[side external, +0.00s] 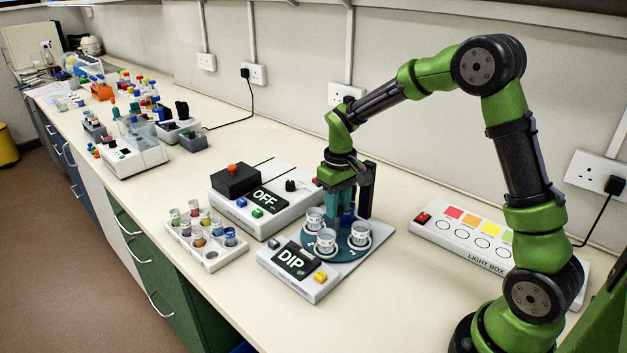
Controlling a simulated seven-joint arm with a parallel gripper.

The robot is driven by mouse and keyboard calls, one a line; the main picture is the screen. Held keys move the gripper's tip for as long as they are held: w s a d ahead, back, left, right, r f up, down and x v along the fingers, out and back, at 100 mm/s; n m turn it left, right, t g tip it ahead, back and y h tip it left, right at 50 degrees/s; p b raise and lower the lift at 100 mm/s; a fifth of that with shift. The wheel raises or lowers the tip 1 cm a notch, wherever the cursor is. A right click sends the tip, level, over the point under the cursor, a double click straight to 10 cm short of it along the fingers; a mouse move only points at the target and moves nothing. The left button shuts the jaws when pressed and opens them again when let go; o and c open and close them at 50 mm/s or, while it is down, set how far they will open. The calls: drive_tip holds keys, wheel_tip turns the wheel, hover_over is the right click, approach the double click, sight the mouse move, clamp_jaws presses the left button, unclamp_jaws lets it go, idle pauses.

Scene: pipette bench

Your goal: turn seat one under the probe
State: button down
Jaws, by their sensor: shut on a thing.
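The teal turntable (341,254) sits on a grey unit whose display (296,262) reads DIP, with a yellow button (320,277). Three clear cups stand in its seats: a back left cup (315,219), a front cup (326,241) and a right cup (360,234). My gripper (346,208) points down over the turntable's middle, shut on a blue knob (347,217) there. A black post (367,190) rises behind it; the probe's tip is not discernible. The seat numbers are too small to read surely.
A second unit (268,205) reading OFF stands behind left. A white rack (205,240) of small pots is at the left. A light box (487,241) lies to the right. More lab gear crowds the far left bench. Bare bench lies right of the turntable unit.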

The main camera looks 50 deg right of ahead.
drive_tip(key=shift+n, duration=7.5)
drive_tip(key=c, duration=0.8)
unclamp_jaws()
wheel_tip(320, 180, up, 17)
